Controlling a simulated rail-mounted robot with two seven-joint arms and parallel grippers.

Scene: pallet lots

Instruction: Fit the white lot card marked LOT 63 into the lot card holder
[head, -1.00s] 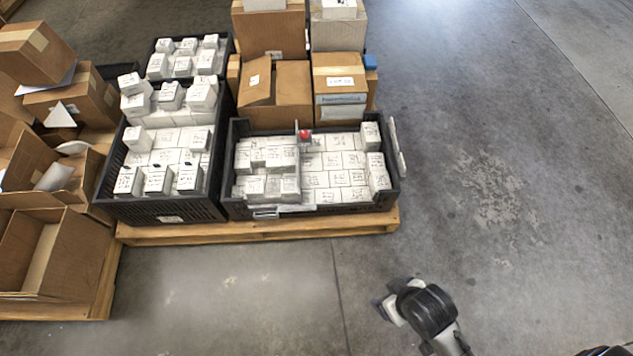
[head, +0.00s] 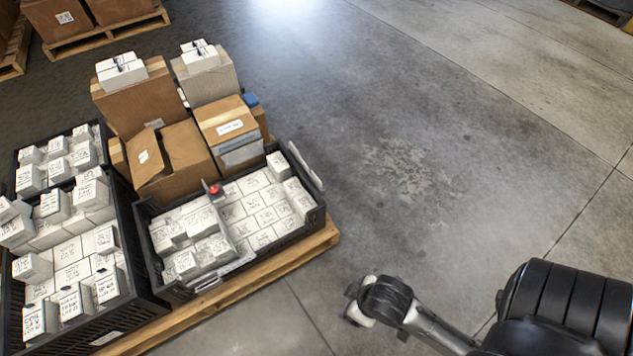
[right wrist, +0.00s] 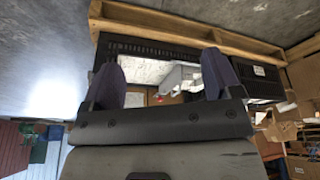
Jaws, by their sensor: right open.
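I cannot make out a white card marked LOT 63 in either view. A small pale fitting (head: 208,285) on the front wall of the black crate (head: 270,238) may be the lot card holder; I cannot tell. My right gripper (head: 352,308) hangs over the floor to the right of the crate's front corner, apart from it. In the right wrist view its two dark fingers (right wrist: 163,80) stand wide apart with nothing gripped between them. Beyond them, the crate's dark wall (right wrist: 150,48) and white boxes show. My left gripper is not in view.
The crate holds white boxes and a divider with a red knob (head: 214,189). It sits on a wooden pallet (head: 290,262) beside another black crate (head: 138,300). Brown cartons (head: 178,160) stand behind. The concrete floor (head: 440,190) to the right is clear.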

